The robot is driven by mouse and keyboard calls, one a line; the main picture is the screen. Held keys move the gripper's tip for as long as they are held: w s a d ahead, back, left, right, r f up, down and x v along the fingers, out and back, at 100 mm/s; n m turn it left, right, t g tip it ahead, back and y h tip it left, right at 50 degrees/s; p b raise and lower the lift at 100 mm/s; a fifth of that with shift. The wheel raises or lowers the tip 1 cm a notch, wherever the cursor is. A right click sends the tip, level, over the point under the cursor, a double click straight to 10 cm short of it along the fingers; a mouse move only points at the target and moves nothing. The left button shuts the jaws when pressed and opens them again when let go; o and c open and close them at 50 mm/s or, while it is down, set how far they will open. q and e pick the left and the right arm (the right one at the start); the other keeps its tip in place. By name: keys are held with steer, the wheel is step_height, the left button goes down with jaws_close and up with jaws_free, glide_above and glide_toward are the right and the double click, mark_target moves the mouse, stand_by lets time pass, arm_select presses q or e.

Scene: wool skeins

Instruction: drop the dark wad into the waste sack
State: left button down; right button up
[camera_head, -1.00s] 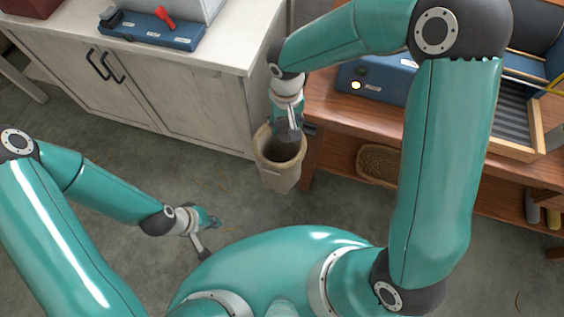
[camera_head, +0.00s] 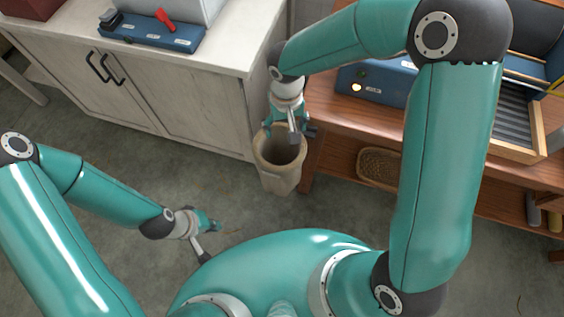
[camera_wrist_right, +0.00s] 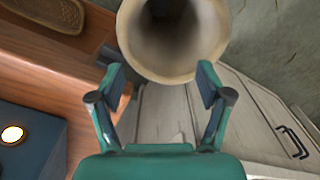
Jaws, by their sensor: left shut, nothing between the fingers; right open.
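The waste sack (camera_head: 279,182) is a tan, open-topped bag standing on the floor between the pale cabinet and the wooden shelf unit. In the right wrist view its round mouth (camera_wrist_right: 140,42) shows at the top, just beyond my fingers. My right gripper (camera_head: 290,131) is above the sack's mouth, pointing down. It is open, and in the right wrist view nothing shows between its fingers (camera_wrist_right: 161,82). I cannot make out the dark wad in either view; the inside of the sack is shadowed and partly cut off. My left gripper (camera_head: 211,238) is shut and empty, low at the left.
The wooden shelf unit (camera_head: 335,125) at the right holds a blue box (camera_head: 375,84) and a wicker basket (camera_head: 378,168). Floor is clear in front of the sack.

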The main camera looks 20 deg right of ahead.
step_height(320, 180, up, 12)
steer(key=shift+f, duration=0.2)
stand_by(0.5)
steer(key=s+d+f+m+g+p, duration=0.1)
steer(key=s+d+f+g, duration=0.25)
steer(key=f, duration=0.35)
steer(key=s+a+f+m+y+p, duration=0.1)
steer(key=s+a+f+y, duration=0.1)
steer(key=s+f, duration=0.65)
steer(key=s+a+f+y+p, duration=0.1)
steer(key=s+a+f+y, duration=0.1)
steer(key=s+f, duration=0.6)
steer(key=w+f+t, duration=0.3)
steer(key=w+t, duration=0.1)
steer(key=w, duration=0.1)
steer(key=shift+w+n, duration=0.25)
steer(key=shift+n, duration=0.15)
